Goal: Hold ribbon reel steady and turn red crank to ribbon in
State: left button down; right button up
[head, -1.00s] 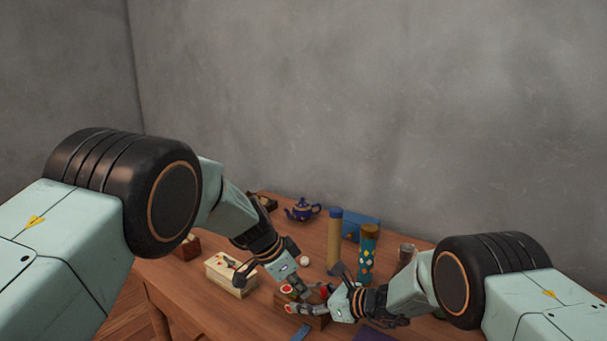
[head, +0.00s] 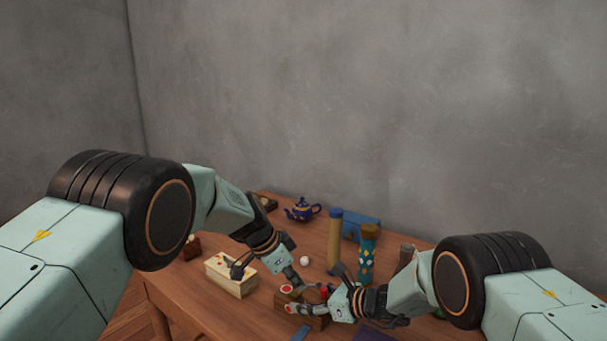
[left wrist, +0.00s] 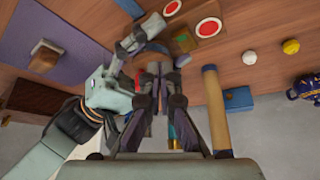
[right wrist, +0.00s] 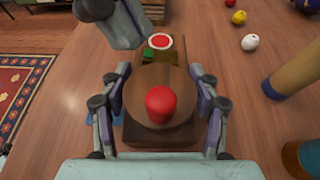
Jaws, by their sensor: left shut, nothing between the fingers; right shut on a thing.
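The wooden ribbon reel box (head: 318,322) sits near the table's front. In the right wrist view the red crank knob (right wrist: 160,104) stands on a round brown wooden disc (right wrist: 137,92). My right gripper (right wrist: 160,92) has its fingers on both sides of that disc, shut on it. A green piece (right wrist: 148,55), perhaps ribbon, and a red-and-white round (right wrist: 160,42) show behind it; two such rounds show in the left wrist view (left wrist: 207,28). My left gripper (head: 292,281) is shut and empty, close to the box's left side. Its fingers (left wrist: 170,72) hide part of the right gripper.
A cream box (head: 230,276) stands left of the reel. A blue teapot (head: 302,210) and blue block (head: 361,228) are behind. A tall tan cylinder (head: 335,240) and a patterned one (head: 368,255) stand close behind my right gripper. A white ball (head: 304,261) lies near my left gripper.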

pick_arm(q)
jog(key=shift+w+a, duration=0.1)
dwell(0.6)
jog(key=shift+a, duration=0.3)
notch_tip(320, 180, up, 6)
dwell(0.5)
jog(key=s+d+f, duration=0.1)
jog(key=s+f, duration=0.2)
jog(key=f, duration=0.3)
jog(key=shift+s, duration=0.2)
dwell(0.6)
jog(key=shift+w+d, duration=0.1)
dwell(0.5)
